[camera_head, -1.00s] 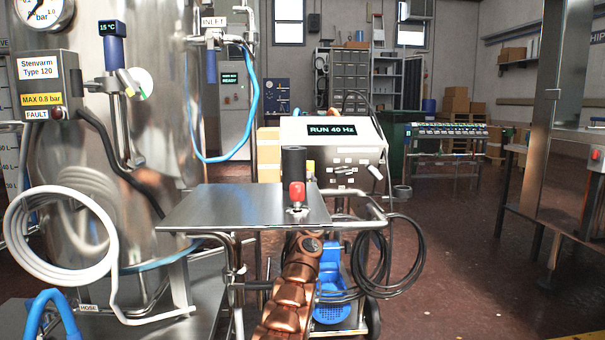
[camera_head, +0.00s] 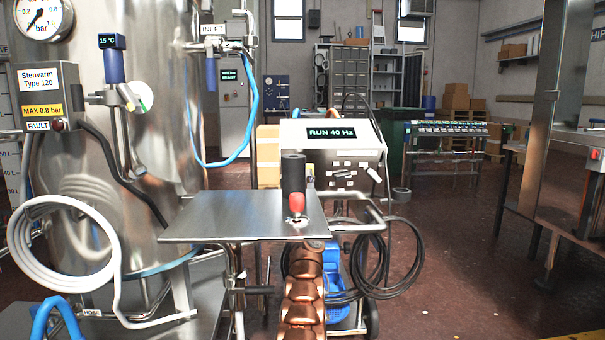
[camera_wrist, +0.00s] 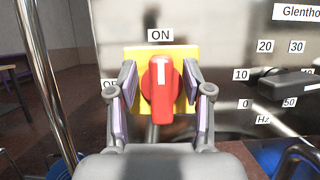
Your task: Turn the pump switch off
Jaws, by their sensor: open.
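The pump switch is a red rotary knob (camera_wrist: 161,95) on a yellow plate (camera_wrist: 182,52) in the wrist view. Its white mark points up at the ON label (camera_wrist: 160,35). An OFF label (camera_wrist: 108,84) to the left is partly hidden by a finger. My gripper (camera_wrist: 160,82) is open, with one finger on each side of the knob. Whether a finger touches it I cannot tell. In the head view the pump's control box (camera_head: 366,155) has a display (camera_head: 331,133) reading RUN 40 Hz. The switch and my gripper cannot be made out there.
A dark frequency knob (camera_wrist: 290,85) with a 0 to 50 Hz scale is right of the switch. A tank (camera_head: 160,150) stands left. Open floor (camera_head: 460,240) lies right.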

